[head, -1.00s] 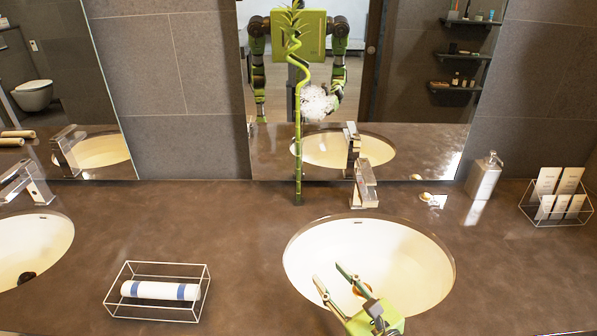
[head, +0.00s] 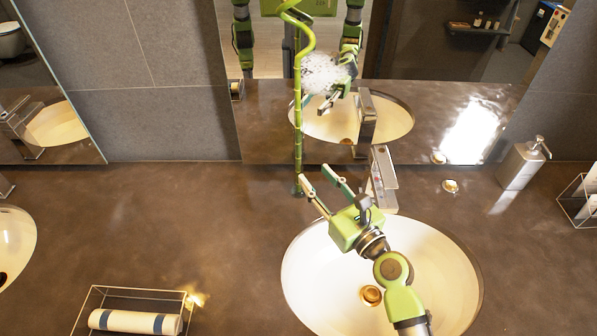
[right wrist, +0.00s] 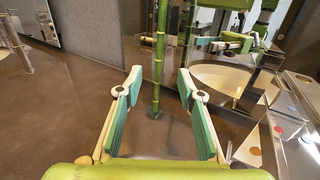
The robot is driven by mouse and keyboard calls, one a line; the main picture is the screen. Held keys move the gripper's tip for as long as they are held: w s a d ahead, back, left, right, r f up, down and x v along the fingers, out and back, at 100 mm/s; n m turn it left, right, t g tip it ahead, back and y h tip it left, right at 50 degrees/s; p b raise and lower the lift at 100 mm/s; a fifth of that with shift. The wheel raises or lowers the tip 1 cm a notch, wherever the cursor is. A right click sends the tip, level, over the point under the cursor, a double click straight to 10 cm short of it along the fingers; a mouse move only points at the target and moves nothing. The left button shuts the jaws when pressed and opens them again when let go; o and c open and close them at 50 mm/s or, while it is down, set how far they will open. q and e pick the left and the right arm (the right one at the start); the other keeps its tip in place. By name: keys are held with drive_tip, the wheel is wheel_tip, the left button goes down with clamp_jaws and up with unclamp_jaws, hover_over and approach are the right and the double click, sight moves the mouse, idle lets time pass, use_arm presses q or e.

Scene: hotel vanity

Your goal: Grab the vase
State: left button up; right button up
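A tall green bamboo stalk (head: 298,140) stands upright on the counter close to the mirror, left of the faucet. It also shows in the right wrist view (right wrist: 160,60), with a small dark round foot at its base. I cannot make out a separate vase body around it. My right gripper (head: 318,184) is open and empty, above the counter at the sink's back edge, its fingertips close to the stalk's lower end. In the right wrist view the stalk appears between the two open fingers (right wrist: 158,82), beyond their tips. My left gripper is not directly in view.
The faucet (head: 382,180) stands right beside my right gripper, with the sink (head: 310,275) below my arm. The mirror (head: 450,110) rises behind the stalk. A soap dispenser (head: 522,165) stands at right. A wire basket (head: 95,300) holds a rolled towel. Counter left of the stalk is clear.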

sight(301, 159)
drive_tip(key=x, duration=0.3)
drive_tip(key=shift+p+x, duration=0.4)
drive_tip(key=shift+x, duration=0.6)
drive_tip(key=x, duration=0.3)
drive_tip(key=shift+w+a+r, duration=0.15)
drive_tip(key=shift+a+r, duration=0.05)
drive_tip(key=shift+r, duration=0.05)
drive_tip(key=shift+w+a+f, duration=0.1)
drive_tip(key=shift+w+a, duration=0.05)
drive_tip(key=shift+w, duration=0.1)
drive_tip(key=shift+s, duration=0.1)
clamp_jaws()
use_arm(q)
drive_tip(key=shift+w+d+r, duration=0.1)
drive_tip(key=shift+w+r, duration=0.75)
drive_tip(key=shift+w, duration=0.05)
